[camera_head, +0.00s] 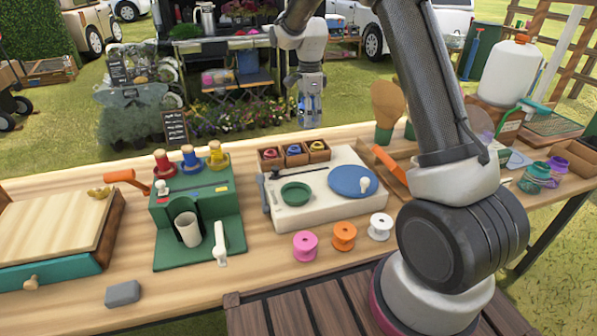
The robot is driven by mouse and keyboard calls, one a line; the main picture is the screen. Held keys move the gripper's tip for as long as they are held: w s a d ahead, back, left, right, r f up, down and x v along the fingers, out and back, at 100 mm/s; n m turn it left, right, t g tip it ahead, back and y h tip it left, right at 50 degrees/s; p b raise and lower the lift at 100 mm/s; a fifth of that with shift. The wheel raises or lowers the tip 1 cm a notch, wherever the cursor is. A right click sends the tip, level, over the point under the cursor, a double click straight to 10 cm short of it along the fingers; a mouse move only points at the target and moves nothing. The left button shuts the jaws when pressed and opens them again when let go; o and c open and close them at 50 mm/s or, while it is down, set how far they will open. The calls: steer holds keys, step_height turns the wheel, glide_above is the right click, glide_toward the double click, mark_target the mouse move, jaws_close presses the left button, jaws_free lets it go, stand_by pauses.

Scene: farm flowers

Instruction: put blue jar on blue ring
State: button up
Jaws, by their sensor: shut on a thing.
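My gripper (311,112) hangs pointing down above the back edge of the table, behind the small wooden boxes. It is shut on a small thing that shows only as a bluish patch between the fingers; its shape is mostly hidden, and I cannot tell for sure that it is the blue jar. I cannot make out a clear blue ring. A flat blue disc (350,181) lies on the white board, and a small blue round thing (293,149) sits in the middle wooden box.
Pink, orange and white spools (344,236) stand in front. A green machine (195,215) is at left. Coloured jars (538,173) and a large white jug (503,72) are at right. Plants stand behind the table.

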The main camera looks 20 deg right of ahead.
steer(key=f, duration=0.7)
steer(key=shift+w, duration=0.35)
steer(key=shift+f, duration=1.95)
steer(key=shift+f, duration=0.1)
steer(key=o, duration=1.1)
steer(key=shift+o, duration=0.2)
